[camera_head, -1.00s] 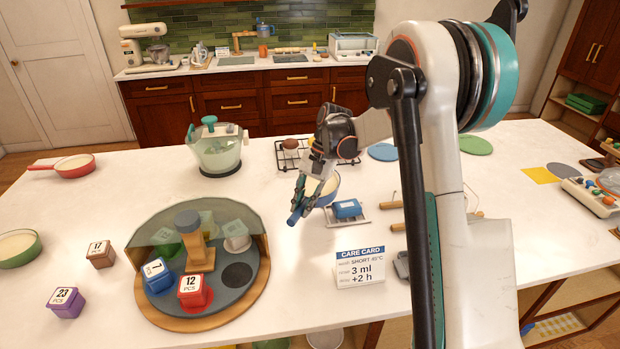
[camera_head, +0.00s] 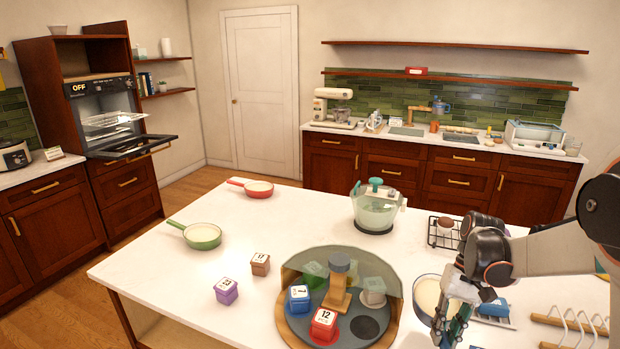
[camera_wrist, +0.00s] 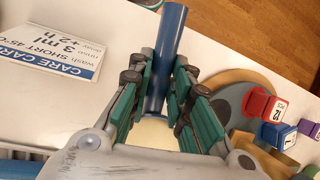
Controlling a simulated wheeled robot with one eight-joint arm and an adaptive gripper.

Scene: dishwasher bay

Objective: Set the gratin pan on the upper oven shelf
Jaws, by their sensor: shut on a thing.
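My gripper (camera_head: 452,332) is shut on the blue handle of a blue pan with a cream inside (camera_head: 427,292), low over the counter at the lower right. In the wrist view the blue handle (camera_wrist: 168,50) runs between the teal finger pads of my gripper (camera_wrist: 160,85), and a bit of the pan's cream inside (camera_wrist: 149,132) shows below. I cannot tell whether the pan touches the counter. The oven (camera_head: 108,105) stands far off at the left, its door (camera_head: 130,147) folded down and its display reading OFF. Wire shelves (camera_head: 112,120) show inside; the upper one is hard to make out.
A green pan (camera_head: 203,236), a red pan (camera_head: 258,188) and a lidded pot (camera_head: 376,208) sit on the counter (camera_head: 150,275). Open floor (camera_head: 185,205) lies between counter and oven.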

